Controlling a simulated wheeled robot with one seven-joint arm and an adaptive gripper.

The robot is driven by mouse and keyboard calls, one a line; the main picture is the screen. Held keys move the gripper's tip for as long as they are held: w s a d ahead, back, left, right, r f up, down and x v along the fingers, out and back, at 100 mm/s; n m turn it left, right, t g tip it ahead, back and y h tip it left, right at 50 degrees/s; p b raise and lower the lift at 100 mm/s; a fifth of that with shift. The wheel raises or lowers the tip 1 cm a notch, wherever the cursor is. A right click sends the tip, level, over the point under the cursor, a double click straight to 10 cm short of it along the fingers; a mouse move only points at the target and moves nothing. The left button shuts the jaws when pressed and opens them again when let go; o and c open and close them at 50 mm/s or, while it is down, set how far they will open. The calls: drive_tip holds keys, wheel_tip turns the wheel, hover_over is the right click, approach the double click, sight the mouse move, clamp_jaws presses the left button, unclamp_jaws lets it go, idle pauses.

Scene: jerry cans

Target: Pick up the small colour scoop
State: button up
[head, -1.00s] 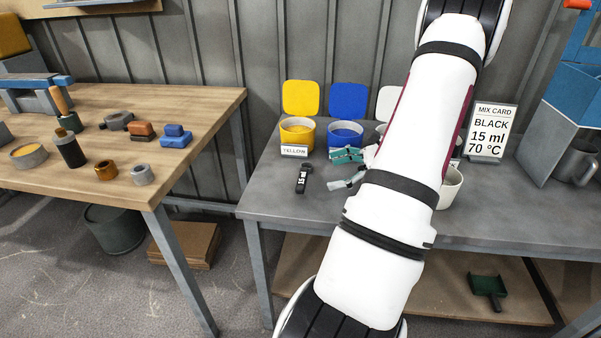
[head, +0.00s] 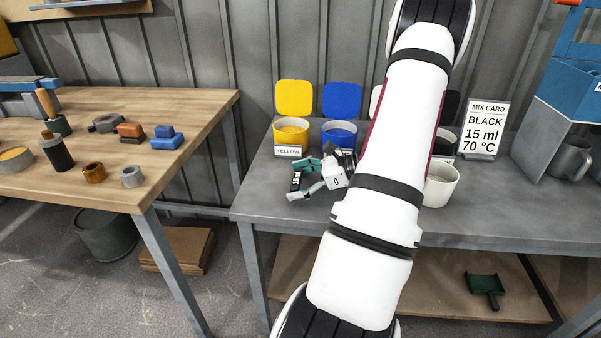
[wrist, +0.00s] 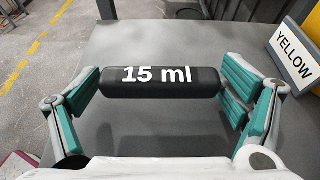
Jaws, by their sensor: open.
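The small scoop (head: 296,180) is black with a white "15 ml" mark and lies on the grey bench near its left end. In the wrist view its thick black bar (wrist: 160,92) runs across the picture, and no scoop bowl can be made out. My gripper (head: 303,178) is open, with one teal-padded finger on each side of the scoop. In the wrist view the left pad is close to the bar's left end and the right pad overlaps its right end; I cannot tell whether either touches.
The yellow tub (head: 291,133) with its label (head: 289,151) and the blue tub (head: 340,134) stand just behind. A white cup (head: 440,187) and the mix card (head: 486,128), reading BLACK, 15 ml, 70 °C, are to the right. My arm hides part of the bench.

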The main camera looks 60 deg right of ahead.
drive_tip(key=c, duration=1)
